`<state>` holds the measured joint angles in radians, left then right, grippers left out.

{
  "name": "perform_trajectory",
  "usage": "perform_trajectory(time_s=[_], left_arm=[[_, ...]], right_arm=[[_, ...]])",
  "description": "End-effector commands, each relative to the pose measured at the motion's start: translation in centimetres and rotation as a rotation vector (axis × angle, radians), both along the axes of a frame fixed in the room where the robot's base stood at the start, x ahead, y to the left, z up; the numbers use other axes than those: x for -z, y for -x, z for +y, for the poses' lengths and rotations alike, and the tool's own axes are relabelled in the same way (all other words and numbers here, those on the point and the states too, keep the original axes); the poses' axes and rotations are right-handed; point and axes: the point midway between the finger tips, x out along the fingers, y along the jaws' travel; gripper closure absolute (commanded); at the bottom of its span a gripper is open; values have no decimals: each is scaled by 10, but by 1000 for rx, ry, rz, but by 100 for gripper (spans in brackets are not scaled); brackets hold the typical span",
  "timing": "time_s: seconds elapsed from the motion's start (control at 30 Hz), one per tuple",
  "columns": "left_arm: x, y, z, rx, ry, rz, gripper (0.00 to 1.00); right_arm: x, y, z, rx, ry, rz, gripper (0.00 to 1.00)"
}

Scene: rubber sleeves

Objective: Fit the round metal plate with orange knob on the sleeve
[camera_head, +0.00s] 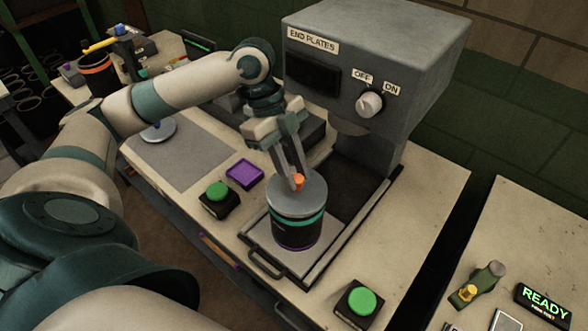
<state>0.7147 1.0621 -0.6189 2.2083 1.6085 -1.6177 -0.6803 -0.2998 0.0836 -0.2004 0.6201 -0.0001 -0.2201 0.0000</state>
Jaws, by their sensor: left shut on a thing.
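The round metal plate (297,201) lies over the top of the black sleeve (294,233), looking level; whether it is fully seated I cannot tell. Its orange knob (299,181) stands up at the plate's middle. My left gripper (296,181) comes down from above and is shut on the orange knob. The sleeve has a teal band near its top and stands upright on a light metal tray (262,240) in front of the grey machine. My right gripper is not in view.
The grey END PLATES machine (420,60) stands behind, with an OFF/ON knob (370,104). Green buttons (218,191) (362,301) sit left and front right. Another plate with a blue knob (158,130) lies on a grey mat (190,160). A purple tray (245,174) is near.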

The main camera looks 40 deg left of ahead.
Motion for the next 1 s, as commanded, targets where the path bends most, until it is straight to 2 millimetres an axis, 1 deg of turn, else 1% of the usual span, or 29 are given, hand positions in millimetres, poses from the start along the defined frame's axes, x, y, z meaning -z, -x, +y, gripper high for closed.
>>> perform_trajectory(time_s=[0.13, 0.17, 0.2, 0.23, 0.53, 0.67, 0.87, 1.0], left_arm=[[1, 0, 0, 0, 1, -1, 100], [3, 0, 0, 0, 0, 0, 71], [2, 0, 0, 0, 0, 0, 62], [2, 0, 0, 0, 0, 0, 57], [2, 0, 0, 0, 0, 0, 57], [-2, 0, 0, 1, 0, -1, 57], [-18, -2, 8, -1, -1, -4, 57], [-38, -3, 16, -1, 0, -5, 57]], right_arm=[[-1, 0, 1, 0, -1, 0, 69], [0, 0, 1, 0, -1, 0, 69], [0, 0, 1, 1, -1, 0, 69], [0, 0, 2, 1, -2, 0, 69], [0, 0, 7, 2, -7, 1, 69], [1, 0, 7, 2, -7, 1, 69], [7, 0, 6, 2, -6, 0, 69], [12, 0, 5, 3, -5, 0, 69]])
